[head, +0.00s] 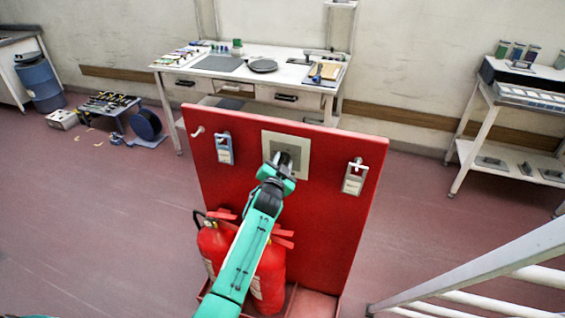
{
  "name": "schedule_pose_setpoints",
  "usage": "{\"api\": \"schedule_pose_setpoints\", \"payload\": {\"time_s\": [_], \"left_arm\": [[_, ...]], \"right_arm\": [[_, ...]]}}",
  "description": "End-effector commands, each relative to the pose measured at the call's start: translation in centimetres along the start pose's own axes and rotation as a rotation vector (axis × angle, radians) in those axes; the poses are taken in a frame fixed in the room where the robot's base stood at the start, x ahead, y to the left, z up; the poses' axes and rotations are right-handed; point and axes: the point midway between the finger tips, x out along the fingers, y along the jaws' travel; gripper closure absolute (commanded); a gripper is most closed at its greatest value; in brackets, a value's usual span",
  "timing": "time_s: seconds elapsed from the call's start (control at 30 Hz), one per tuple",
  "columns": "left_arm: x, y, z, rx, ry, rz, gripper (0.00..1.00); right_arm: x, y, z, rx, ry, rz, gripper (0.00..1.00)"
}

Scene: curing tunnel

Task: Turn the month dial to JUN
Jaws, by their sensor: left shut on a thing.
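A pale square plate (303,150) is fixed to the upper middle of a red upright board (335,230). My left gripper (284,160) reaches up from below to the front of this plate and is shut on the month dial at its centre. The gripper covers the dial, and I cannot read any month letters or the dial's setting. My right gripper is not in view.
A workbench (310,90) stands behind. A white railing (480,270) is at lower right.

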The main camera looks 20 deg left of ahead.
Motion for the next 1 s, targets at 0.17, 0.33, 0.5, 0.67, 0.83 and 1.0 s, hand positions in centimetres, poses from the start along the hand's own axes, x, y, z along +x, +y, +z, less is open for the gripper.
{"api": "schedule_pose_setpoints", "payload": {"time_s": [0.17, 0.33, 0.5, 0.67, 0.83, 1.0], "left_arm": [[0.0, -0.1, -0.1, -0.145, -0.01, 0.013, 0.89], [0.0, -0.1, -0.1, -0.256, -0.016, 0.023, 0.89], [0.0, -0.1, 0.0, -0.333, -0.021, 0.029, 0.89], [0.0, -0.1, 0.0, -0.376, -0.023, 0.033, 0.89], [0.0, -0.1, 0.0, -0.393, -0.024, 0.035, 0.89], [0.0, -0.1, 0.0, -0.395, -0.024, 0.035, 0.89]], "right_arm": [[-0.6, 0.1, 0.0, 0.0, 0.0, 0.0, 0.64], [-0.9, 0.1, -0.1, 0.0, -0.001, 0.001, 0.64], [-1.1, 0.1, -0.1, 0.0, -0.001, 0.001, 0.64], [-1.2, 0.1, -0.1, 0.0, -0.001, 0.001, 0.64], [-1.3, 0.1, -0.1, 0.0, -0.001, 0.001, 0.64], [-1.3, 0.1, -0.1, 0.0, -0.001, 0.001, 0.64]]}}
